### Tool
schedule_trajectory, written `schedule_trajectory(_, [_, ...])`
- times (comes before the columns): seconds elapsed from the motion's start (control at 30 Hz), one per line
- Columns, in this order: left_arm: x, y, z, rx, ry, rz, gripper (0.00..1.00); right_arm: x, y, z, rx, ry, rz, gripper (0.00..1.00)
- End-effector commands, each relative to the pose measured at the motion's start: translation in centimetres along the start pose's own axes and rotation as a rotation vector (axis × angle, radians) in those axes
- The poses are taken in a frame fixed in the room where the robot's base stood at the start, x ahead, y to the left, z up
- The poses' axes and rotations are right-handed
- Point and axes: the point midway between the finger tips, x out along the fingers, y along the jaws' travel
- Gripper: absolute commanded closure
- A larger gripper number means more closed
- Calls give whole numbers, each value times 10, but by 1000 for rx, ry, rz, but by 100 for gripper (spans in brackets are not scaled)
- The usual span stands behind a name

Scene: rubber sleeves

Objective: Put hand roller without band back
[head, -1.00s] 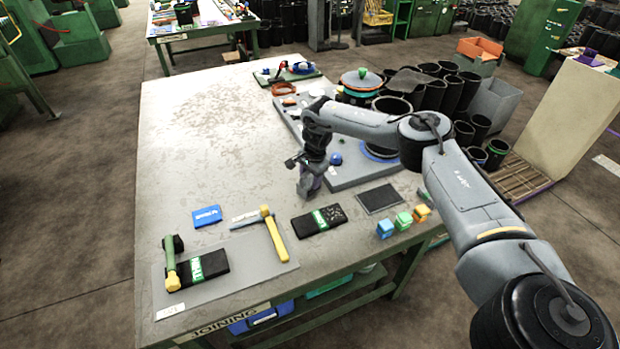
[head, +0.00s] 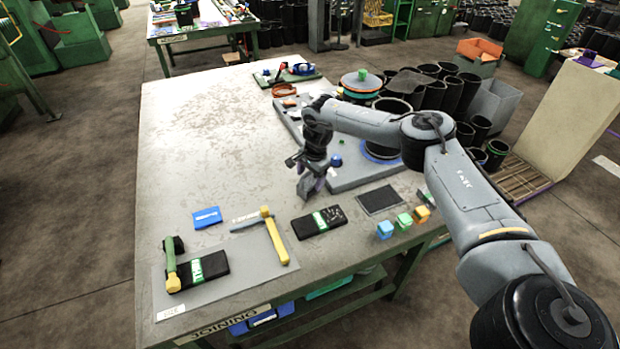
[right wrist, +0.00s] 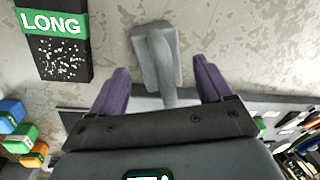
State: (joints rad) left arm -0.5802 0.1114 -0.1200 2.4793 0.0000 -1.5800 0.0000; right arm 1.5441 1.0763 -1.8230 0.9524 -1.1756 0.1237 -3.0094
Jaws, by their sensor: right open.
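My right gripper (head: 306,190) is low over the table, right of its middle, with its fingers pointing down. In the right wrist view its two purple fingers (right wrist: 158,85) are apart. A plain grey T-shaped tool (right wrist: 155,52) shows between and beyond them, with clear gaps to both fingers; it may be the hand roller. Its lower end is hidden by my gripper body. On the grey mat (head: 225,283) at the front left lie a green-and-yellow hand tool (head: 171,268) and a yellow-handled tool (head: 276,243). Which has a band I cannot tell. My left gripper is not in view.
A black box labelled LONG (right wrist: 55,40) lies near my gripper. A dark pad (head: 379,200) and coloured cubes (head: 403,221) lie to its right. A grey board (head: 350,180) and black sleeves (head: 450,95) stand behind. The table's left half is largely clear.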

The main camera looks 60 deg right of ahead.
Motion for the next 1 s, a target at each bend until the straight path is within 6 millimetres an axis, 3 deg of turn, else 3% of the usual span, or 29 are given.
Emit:
schedule_trajectory(0.5, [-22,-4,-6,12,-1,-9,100,-90,-1,0,0,-2,-2,21])
schedule_trajectory(0.7, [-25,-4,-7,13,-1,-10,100,-108,0,0,0,-1,0,21])
schedule_trajectory(1.0, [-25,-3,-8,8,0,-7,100,-111,0,0,-1,-1,0,21])
